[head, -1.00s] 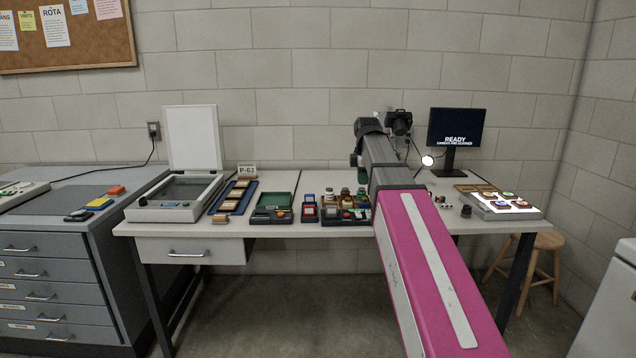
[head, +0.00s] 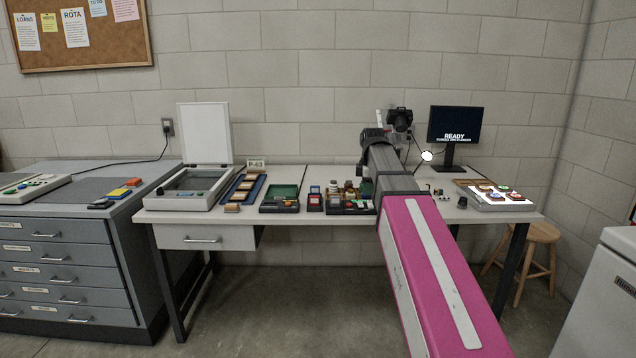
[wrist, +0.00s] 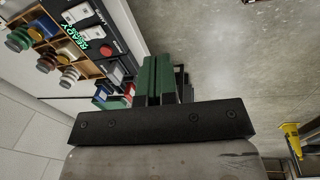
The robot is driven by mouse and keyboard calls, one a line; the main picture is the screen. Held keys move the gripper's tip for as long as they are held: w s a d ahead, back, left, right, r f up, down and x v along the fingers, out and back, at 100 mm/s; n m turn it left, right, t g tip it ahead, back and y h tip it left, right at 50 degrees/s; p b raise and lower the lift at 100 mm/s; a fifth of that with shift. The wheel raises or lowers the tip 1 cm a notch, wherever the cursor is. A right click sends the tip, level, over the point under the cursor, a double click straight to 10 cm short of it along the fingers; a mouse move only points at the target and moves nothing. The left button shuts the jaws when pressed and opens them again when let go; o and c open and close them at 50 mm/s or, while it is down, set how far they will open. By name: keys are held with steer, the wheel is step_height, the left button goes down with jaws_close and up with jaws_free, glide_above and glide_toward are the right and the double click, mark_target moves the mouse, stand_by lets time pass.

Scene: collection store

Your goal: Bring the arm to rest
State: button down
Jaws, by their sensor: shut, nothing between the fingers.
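My arm, with its magenta link and dark grey wrist, reaches forward over the right half of the workbench (head: 290,220) in the head view. Its far end is in front of the camera on a stand (head: 399,119). The fingers are hard to make out there. In the wrist view my gripper (wrist: 163,62) shows its dark palm bar and green-faced fingers, shut together and empty. Bare floor shows to the right of the fingers.
A flatbed scanner (head: 190,190) with raised lid, a slide tray (head: 243,187), a green-lined box (head: 280,197) and a jar tray (head: 350,197) crowd the bench. A monitor (head: 456,125) and lit panel (head: 497,197) stand right. A wooden stool (head: 540,235) and white cabinet (head: 600,290) stand nearby.

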steer(key=s+f+m, duration=0.5)
steer(key=s+f, duration=0.1)
steer(key=f, duration=0.5)
steer(key=s+d+f+m+g, duration=0.1)
steer(key=s+f+m, duration=0.5)
steer(key=f, duration=0.6)
steer(key=s+f+m, duration=0.5)
steer(key=s+f, duration=0.3)
steer(key=f, duration=0.4)
steer(key=shift+s+d+f+m+g, duration=0.2)
steer(key=shift+s+d+m+g, duration=0.1)
steer(key=shift+d+m, duration=0.1)
steer(key=shift+w, duration=0.15)
